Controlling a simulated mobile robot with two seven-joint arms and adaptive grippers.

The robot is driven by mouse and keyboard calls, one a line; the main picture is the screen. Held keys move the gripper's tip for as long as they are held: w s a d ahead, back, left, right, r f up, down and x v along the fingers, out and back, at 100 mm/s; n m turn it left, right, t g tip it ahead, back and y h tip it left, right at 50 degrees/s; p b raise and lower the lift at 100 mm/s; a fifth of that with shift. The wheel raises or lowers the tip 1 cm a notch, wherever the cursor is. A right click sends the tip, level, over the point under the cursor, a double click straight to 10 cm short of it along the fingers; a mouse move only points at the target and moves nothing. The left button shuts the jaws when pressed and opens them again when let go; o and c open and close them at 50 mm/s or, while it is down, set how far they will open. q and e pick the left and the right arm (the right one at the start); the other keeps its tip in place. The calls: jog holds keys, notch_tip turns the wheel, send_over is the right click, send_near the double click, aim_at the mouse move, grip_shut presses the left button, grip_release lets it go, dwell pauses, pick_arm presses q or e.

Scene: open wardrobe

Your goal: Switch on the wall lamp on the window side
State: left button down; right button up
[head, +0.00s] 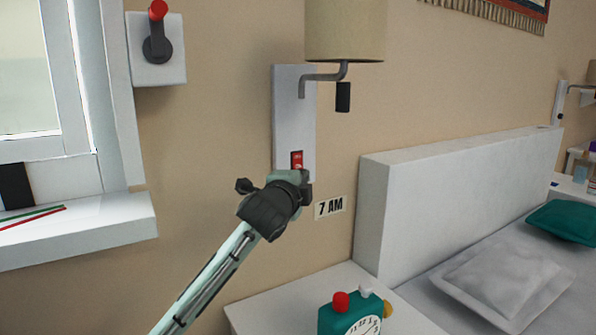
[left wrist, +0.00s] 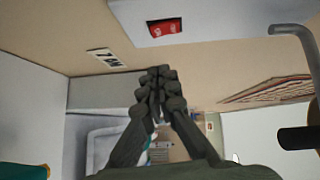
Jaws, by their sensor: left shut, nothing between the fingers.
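The wall lamp on the window side has a beige shade (head: 345,30), a bent metal arm and a pale wall plate (head: 293,110). Its shade shows no glow. A red rocker switch (head: 297,159) sits low on the plate and also shows at the top of the left wrist view (left wrist: 165,27). My left gripper (head: 300,184) is just below the switch in the head view and covers the plate's lower end. In the left wrist view its dark fingers (left wrist: 159,76) are together and empty, with the switch beyond them. Contact cannot be told. My right gripper is out of view.
A "7 AM" label (head: 330,207) is on the wall beside the gripper. A green alarm clock (head: 345,315) stands on the nightstand (head: 285,300) below. The white headboard (head: 440,175) is to the right. The window sill (head: 90,240) and a red-knobbed lever (head: 157,45) are left.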

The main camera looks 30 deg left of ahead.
aim_at(302, 168)
pick_arm(q)
jog(key=w+a, duration=0.1)
jog(key=w, duration=0.1)
jog(key=w+a, duration=0.3)
jog(key=w, duration=0.1)
jog(key=shift+w+a+f+p, duration=0.1)
jog(key=shift+a+f+p, duration=0.2)
jog(key=shift+f, duration=0.1)
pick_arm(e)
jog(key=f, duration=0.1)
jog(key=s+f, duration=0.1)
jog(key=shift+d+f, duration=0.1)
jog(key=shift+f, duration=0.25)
pick_arm(q)
jog(key=shift+f, duration=0.1)
